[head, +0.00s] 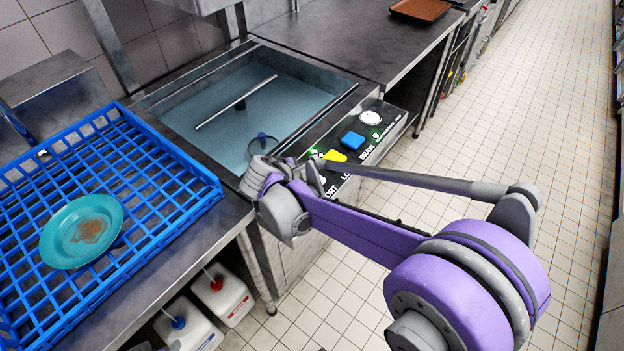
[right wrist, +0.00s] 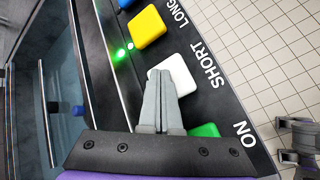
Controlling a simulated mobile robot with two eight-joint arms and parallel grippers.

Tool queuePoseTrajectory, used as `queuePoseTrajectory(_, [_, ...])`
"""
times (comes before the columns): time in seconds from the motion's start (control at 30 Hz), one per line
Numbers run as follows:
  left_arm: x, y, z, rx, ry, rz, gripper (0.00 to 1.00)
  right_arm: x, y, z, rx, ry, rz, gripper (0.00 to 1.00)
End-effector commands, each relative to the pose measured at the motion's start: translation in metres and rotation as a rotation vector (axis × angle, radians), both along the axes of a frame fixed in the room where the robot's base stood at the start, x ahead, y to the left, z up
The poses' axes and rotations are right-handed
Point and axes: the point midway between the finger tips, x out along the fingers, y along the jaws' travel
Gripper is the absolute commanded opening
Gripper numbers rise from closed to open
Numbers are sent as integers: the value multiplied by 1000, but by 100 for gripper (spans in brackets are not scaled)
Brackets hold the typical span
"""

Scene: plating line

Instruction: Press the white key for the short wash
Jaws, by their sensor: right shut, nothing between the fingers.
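The white key (right wrist: 176,72) sits on the dark control panel beside the word SHORT in the right wrist view. My right gripper (right wrist: 163,76) is shut and empty, with its fingertips over the lower part of that key. Whether they touch it I cannot tell. In the head view my right gripper (head: 312,176) is at the near end of the panel and hides most of the white key.
A yellow key (right wrist: 147,26) marked LONG and a green key (right wrist: 205,130) near ON flank the white key. A blue key (head: 352,140) and a round white dial (head: 371,118) are further along. The sink (head: 180,115) and a blue rack (head: 185,210) holding a teal plate (head: 70,242) lie left.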

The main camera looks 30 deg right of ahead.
Motion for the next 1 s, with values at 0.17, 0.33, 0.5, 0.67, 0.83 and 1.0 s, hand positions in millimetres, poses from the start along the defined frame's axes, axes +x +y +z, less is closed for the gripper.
queuePoseTrajectory(0.17, [0,0,-2,0,1,0,50,0,0,-3,0,0,0,0])
queuePoseTrajectory(0.33, [-1,0,-4,0,1,0,50,0,0,-5,1,0,1,0])
queuePoseTrajectory(0.5, [-1,0,-4,0,1,0,50,0,0,-6,1,0,1,0])
queuePoseTrajectory(0.67, [-1,0,-4,0,1,0,50,0,0,-5,1,0,1,0])
queuePoseTrajectory(0.83, [0,0,-1,0,0,0,50,0,0,-2,1,-1,0,0])
queuePoseTrajectory(1.0, [1,0,7,0,-2,0,50,0,0,8,1,-1,0,0])
